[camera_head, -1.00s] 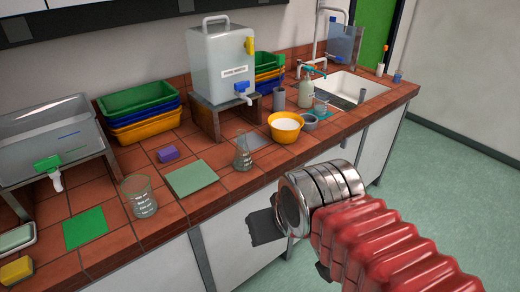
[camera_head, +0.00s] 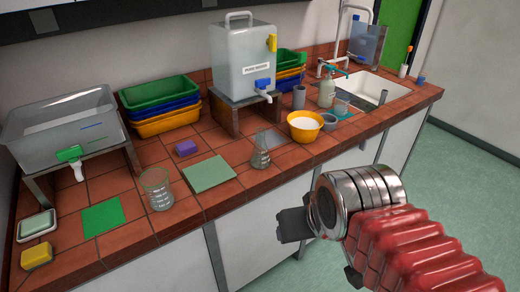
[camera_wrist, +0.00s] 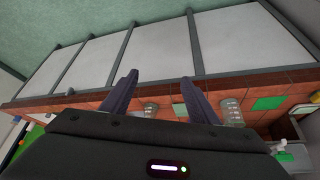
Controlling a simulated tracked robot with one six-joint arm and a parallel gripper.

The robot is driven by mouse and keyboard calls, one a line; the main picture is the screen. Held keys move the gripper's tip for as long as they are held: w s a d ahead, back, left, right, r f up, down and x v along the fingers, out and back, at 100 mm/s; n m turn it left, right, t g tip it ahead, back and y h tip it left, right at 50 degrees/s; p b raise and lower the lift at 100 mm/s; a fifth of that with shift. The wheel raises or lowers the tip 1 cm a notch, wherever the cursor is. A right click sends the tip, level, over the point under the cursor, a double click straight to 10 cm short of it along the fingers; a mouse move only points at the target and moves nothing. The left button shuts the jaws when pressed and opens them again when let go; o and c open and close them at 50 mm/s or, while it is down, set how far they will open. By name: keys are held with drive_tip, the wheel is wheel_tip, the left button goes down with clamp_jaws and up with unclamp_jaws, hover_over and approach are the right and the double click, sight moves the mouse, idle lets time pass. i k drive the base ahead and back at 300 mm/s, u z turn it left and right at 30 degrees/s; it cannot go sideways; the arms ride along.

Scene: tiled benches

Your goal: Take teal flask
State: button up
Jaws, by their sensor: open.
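A conical glass flask (camera_head: 261,153) stands upright near the front edge of the tiled bench (camera_head: 238,186). It looks clear to greyish, with little teal to see. A glass shape (camera_wrist: 150,108) between my fingers in the wrist view looks like this flask, small and far off. My gripper (camera_head: 320,250) is open and empty, in front of the bench and apart from the flask, to its lower right in the head view. Its two dark fingers (camera_wrist: 159,82) are spread in the wrist view.
A beaker (camera_head: 157,189) and a grey-green mat (camera_head: 209,174) lie left of the flask. A yellow bowl (camera_head: 304,136) of white stuff stands to its right. Behind are a water tank (camera_head: 240,65) on a stand and stacked trays (camera_head: 160,92). Floor (camera_head: 465,195) is clear at right.

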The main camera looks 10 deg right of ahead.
sight(260, 158)
drive_tip(key=z, duration=0.05)
drive_tip(key=k, duration=0.65)
drive_tip(key=u, duration=0.6)
drive_tip(key=i, duration=1.35)
drive_tip(key=u, duration=0.35)
